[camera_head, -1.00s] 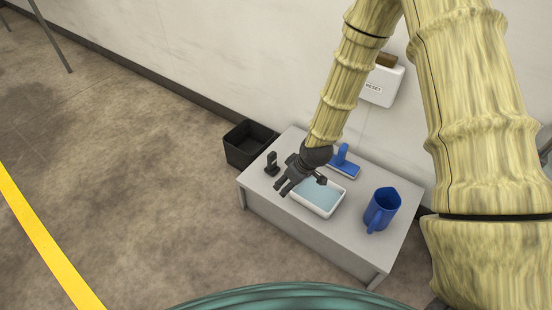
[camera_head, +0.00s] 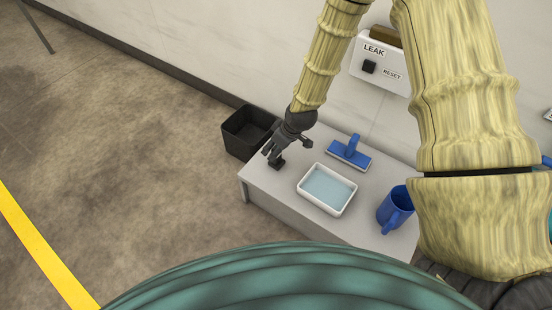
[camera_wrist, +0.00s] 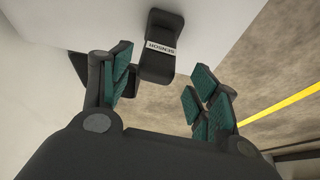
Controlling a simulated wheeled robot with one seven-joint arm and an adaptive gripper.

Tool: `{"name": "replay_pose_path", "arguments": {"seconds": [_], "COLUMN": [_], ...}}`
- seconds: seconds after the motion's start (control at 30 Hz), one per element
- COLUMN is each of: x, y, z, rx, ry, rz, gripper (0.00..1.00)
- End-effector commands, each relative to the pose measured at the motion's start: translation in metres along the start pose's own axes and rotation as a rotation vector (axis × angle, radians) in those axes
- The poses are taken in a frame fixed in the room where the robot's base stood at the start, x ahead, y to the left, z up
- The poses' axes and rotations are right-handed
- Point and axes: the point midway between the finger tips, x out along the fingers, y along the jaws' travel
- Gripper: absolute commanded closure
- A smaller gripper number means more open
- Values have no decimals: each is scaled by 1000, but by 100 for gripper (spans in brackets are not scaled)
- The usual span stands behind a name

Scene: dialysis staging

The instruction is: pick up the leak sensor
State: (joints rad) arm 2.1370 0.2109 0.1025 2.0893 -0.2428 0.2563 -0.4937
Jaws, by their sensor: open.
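The leak sensor (camera_wrist: 160,52) is a small black block with a white label reading "SENSOR". In the wrist view it lies ahead of my gripper (camera_wrist: 160,88), between the lines of the two open fingers, nearer the left one. In the head view the sensor (camera_head: 277,163) stands at the left end of the grey table (camera_head: 262,188), mostly hidden by my gripper (camera_head: 282,150). My gripper is open, with green pads on its fingers, and nothing is held in it. Whether a finger touches the sensor I cannot tell.
A white tray of bluish liquid (camera_head: 328,189), a blue-handled tool (camera_head: 349,153) and a blue jug (camera_head: 395,209) stand to the right on the table. A black bin (camera_head: 247,133) is on the floor beyond its left end. A wall box labelled LEAK and RESET (camera_head: 380,68) hangs behind.

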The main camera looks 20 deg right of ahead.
Motion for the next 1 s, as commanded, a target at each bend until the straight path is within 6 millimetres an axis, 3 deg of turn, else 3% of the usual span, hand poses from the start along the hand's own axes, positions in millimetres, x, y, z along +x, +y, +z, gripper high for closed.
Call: {"name": "replay_pose_path", "arguments": {"seconds": [0.27,0.6,0.87,1.0], "x": [17,56,58,58], "y": [1,4,4,4], "z": [2,4,2,2], "rx": [-1,-5,-5,-5], "ry": [0,0,1,0], "rz": [-1,-2,-2,-2], "gripper": [39,39,39,61]}}
